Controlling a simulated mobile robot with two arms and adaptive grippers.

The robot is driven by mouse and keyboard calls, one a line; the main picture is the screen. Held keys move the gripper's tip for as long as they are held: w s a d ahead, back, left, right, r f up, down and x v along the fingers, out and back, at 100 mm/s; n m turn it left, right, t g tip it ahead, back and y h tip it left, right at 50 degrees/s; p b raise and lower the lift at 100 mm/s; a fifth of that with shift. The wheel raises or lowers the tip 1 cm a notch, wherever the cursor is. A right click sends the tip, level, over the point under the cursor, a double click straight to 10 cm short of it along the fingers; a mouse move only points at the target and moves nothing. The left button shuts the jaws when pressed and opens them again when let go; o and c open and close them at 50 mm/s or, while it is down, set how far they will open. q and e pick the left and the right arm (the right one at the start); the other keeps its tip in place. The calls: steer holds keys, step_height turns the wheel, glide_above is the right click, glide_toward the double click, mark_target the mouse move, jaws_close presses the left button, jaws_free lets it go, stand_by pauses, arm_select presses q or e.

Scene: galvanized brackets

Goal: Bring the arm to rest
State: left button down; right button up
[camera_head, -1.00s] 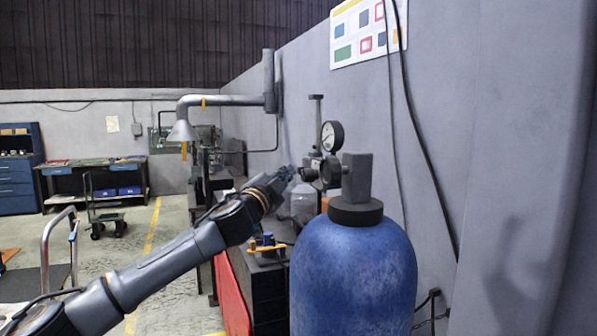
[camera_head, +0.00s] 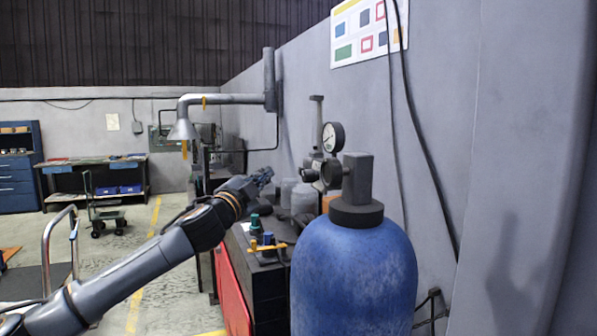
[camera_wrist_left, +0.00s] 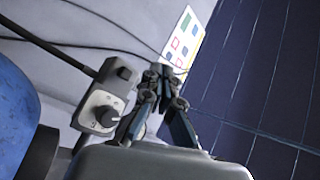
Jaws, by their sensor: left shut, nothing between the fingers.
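My left arm reaches in from the lower left in the head view. Its gripper (camera_head: 262,177) is up in the air over the dark bench, left of the gas cylinder's valve and apart from it. In the left wrist view the gripper fingers (camera_wrist_left: 160,75) are together with nothing between them. The blue gas cylinder (camera_head: 352,275) stands upright at the right of the arm, and part of it shows at the left edge of the wrist view (camera_wrist_left: 14,115). My right gripper is in neither view.
A round gauge (camera_head: 333,137) sits by the cylinder's valve (camera_head: 357,180). Pale containers (camera_head: 303,198) and a yellow-handled valve piece (camera_head: 267,246) are on the bench with the red side (camera_head: 231,290). A hand cart (camera_head: 106,215) stands on open floor at left.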

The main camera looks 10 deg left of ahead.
arm_select(q)
steer(key=w+a+f+n+g+y+b, duration=0.1)
steer(key=w+f+n+g, duration=0.1)
steer(key=f, duration=1.7)
steer(key=w+a+f+n+g+y+b, duration=0.1)
steer(key=w+f+n+g+y+b, duration=0.1)
steer(key=f, duration=1.6)
steer(key=s+f+n+g, duration=0.15)
steer(key=s+f, duration=0.25)
steer(key=f, duration=0.6)
steer(key=s+f+n+g+b, duration=0.15)
steer(key=s+f, duration=0.25)
steer(key=f, duration=0.6)
steer(key=s+f+g, duration=0.2)
steer(key=s+f, duration=0.2)
steer(key=f, duration=0.6)
steer(key=s+f+n+g+y+b, duration=0.1)
steer(key=s+f+n+g+b, duration=0.3)
steer(key=s+f, duration=2.3)
steer(key=s+d+f+g, duration=0.1)
steer(key=s+f+g, duration=0.2)
steer(key=s, duration=1.3)
steer(key=s+d+f+g+p, duration=0.1)
steer(key=s+f+g, duration=0.2)
steer(key=s, duration=1.4)
step_height(320, 180, down, 4)
steer(key=shift+s+d+r+n, duration=0.2)
steer(key=shift+s+r+n, duration=0.05)
steer(key=shift+n, duration=0.05)
steer(key=shift+w, duration=0.1)
